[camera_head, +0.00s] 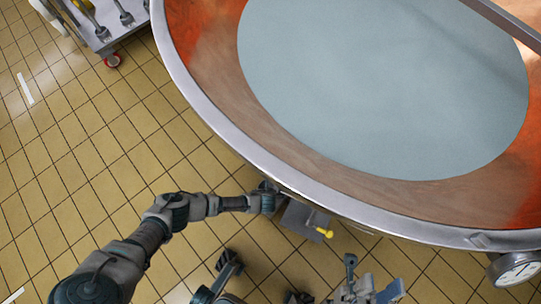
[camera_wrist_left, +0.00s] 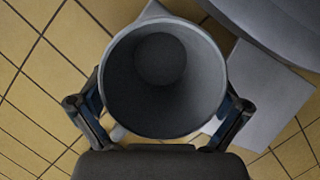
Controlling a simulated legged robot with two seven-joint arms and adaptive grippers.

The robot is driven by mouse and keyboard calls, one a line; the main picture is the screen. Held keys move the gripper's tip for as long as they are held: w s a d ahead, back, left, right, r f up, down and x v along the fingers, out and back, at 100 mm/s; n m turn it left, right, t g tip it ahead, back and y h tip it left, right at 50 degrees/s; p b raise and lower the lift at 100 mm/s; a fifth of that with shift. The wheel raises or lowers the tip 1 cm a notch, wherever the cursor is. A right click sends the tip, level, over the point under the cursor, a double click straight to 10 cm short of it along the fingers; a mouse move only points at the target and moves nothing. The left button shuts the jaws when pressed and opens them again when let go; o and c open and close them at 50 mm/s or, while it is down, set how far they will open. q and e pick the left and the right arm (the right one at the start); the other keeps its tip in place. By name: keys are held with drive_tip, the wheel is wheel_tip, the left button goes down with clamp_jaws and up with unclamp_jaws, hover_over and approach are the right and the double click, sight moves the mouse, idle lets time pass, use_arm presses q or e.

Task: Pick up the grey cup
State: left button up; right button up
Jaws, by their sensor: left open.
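The grey cup (camera_wrist_left: 165,100) fills the middle of the left wrist view, its round open mouth facing the camera. My left gripper (camera_wrist_left: 163,88) is open, with one finger on each side of the cup. I cannot tell whether the fingers touch its wall. In the head view my left arm reaches in from the left, and its gripper end (camera_head: 268,197) is beside the vat's lower rim. The cup cannot be made out there. My right gripper (camera_head: 368,288) is at the bottom edge of the head view, partly cut off, with nothing visible in it.
A large copper vat (camera_head: 215,122) with a metal rim and pale liquid fills the upper right. A grey plate (camera_head: 303,218) and a yellow knob (camera_head: 325,232) are below its rim. A dial gauge (camera_head: 516,270) is at lower right. A wheeled cart (camera_head: 100,40) stands upper left. Tiled floor is clear at left.

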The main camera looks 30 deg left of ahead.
use_arm(q)
drive_tip(key=shift+w+r, duration=0.15)
drive_tip(key=c, duration=1)
